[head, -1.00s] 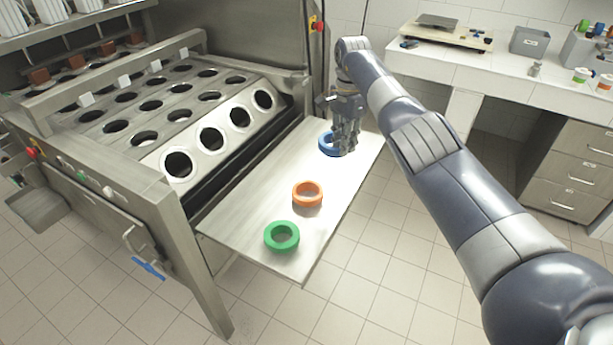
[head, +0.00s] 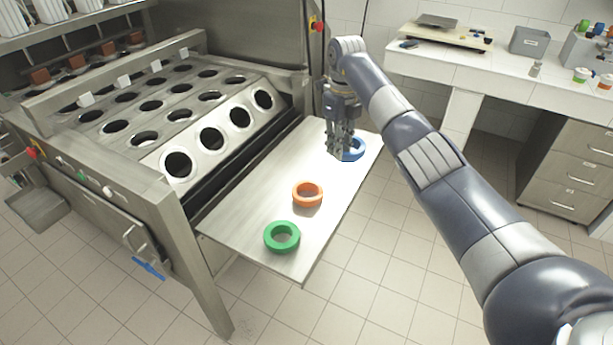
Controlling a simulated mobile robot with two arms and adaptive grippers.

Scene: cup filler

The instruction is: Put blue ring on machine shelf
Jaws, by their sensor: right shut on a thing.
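The blue ring (head: 358,150) is at the far right part of the machine's flat metal shelf (head: 245,205). My right gripper (head: 341,155) points down at the ring and is shut on its left side, hiding that part. I cannot tell whether the ring touches the shelf or is slightly above it. An orange ring (head: 307,195) lies flat on the middle of the shelf. A green ring (head: 282,237) lies flat near its front end. My left gripper is out of view.
The steel cup filler (head: 150,110), with rows of round holes, stands left of the shelf. A white counter (head: 480,72) with a scale and a grey box is at the back right. Tiled floor lies beyond the shelf's right edge.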

